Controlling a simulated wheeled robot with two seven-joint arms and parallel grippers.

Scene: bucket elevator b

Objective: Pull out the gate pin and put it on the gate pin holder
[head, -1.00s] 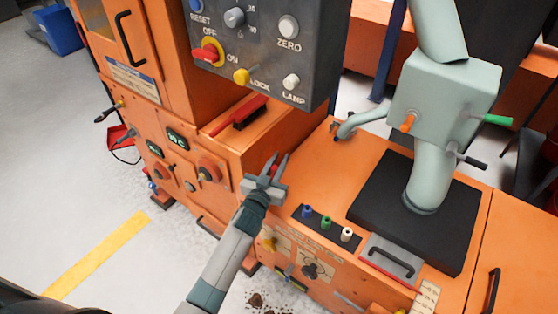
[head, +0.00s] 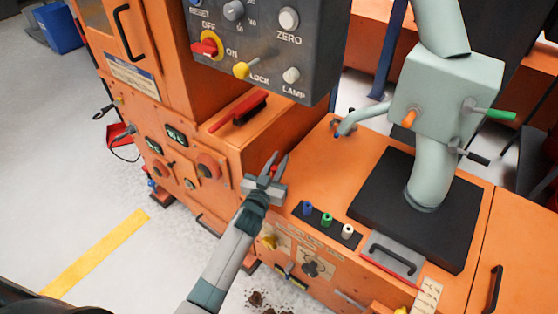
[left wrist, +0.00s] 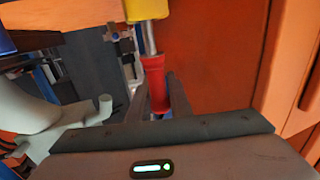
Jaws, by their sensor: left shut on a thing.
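My left gripper (head: 278,163) is over the orange machine's left part, beside the control box. Its two fingers are closed on a red grip (head: 272,164), which is small and partly hidden in the head view. In the left wrist view the red grip (left wrist: 155,84) sits between the fingers of my left gripper (left wrist: 156,92), with a metal shaft (left wrist: 150,38) running from it to a yellow block (left wrist: 147,9). This looks like the gate pin, but I cannot tell whether the shaft is inside the block. I cannot identify the gate pin holder. My right gripper is not in view.
The grey control box (head: 265,45) hangs just above and behind my left gripper. A red brush (head: 240,110) lies on the orange ledge. Blue, green and white knobs (head: 327,219) and a pale green pipe housing (head: 450,95) stand to the right.

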